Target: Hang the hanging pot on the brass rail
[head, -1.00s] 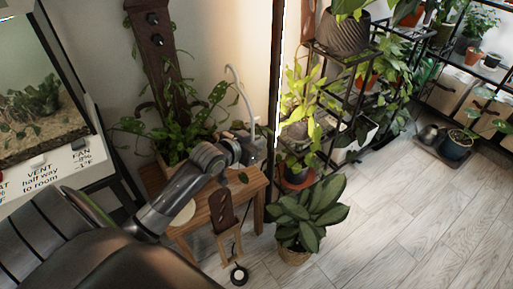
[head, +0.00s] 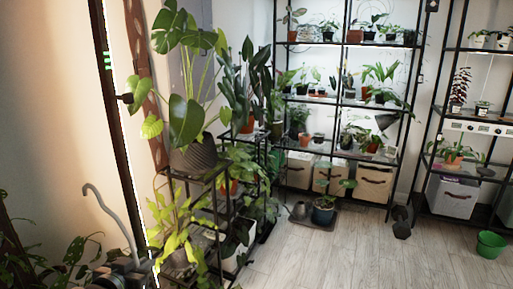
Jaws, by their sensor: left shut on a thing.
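My left gripper (head: 126,268) is at the bottom left edge of the head view, partly cut off. It is shut on the hanging pot, whose pale grey curved hook (head: 112,214) rises above it, with the bent end at the upper left. The pot's body is not clear to see; it is cut off or hidden below. I cannot make out the brass rail in this view. My right gripper is not in view.
A dark upright post (head: 112,120) with a bright strip stands close by the hook. To its right, a monstera in a grey ribbed pot (head: 194,157) tops a black stand. Shelves (head: 340,103) line the back.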

